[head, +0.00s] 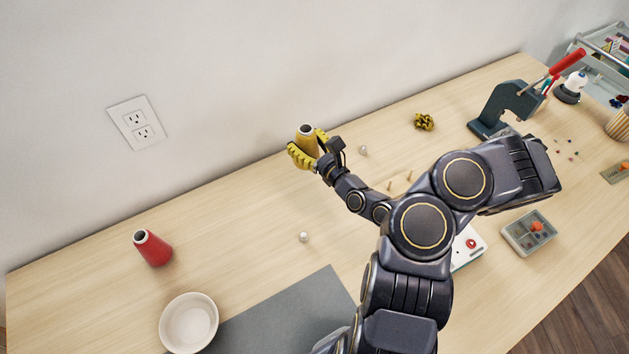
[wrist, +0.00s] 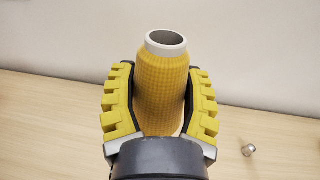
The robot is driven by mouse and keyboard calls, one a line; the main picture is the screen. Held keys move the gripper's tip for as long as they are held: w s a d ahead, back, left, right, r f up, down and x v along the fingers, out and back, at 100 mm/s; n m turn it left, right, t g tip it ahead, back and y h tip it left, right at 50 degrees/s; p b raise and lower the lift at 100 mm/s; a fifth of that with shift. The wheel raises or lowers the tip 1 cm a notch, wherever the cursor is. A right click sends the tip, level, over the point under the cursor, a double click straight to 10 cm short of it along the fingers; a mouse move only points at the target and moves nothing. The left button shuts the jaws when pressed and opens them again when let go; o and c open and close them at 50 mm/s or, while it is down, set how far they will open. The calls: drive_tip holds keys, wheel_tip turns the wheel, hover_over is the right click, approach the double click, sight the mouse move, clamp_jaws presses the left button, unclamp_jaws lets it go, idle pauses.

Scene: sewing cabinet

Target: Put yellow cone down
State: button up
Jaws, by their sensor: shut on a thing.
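The yellow cone (head: 307,142) is upright near the back edge of the table (head: 226,218), close to the wall. My gripper (head: 305,152) is shut on it, with a yellow ribbed finger on each side. In the wrist view the cone (wrist: 163,85) stands between the two fingers of my gripper (wrist: 163,100), its white rim and hollow top facing up. The cone's lower part is hidden behind my wrist, so I cannot tell whether its base touches the table.
A red cone (head: 153,249) stands at the left, near a white bowl (head: 189,322) and a grey mat (head: 285,317). Small pale pieces (head: 303,237) lie nearby. The table left of my gripper is mostly clear.

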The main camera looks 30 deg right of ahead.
drive_tip(key=shift+d+f+m+h, duration=0.6)
drive_tip(key=shift+d+f+h, duration=0.35)
drive_tip(key=shift+d, duration=0.15)
wheel_tip(320, 180, down, 8)
drive_tip(key=shift+d+r, duration=0.1)
drive_tip(key=shift+r, duration=0.05)
drive_tip(key=o, duration=1.1)
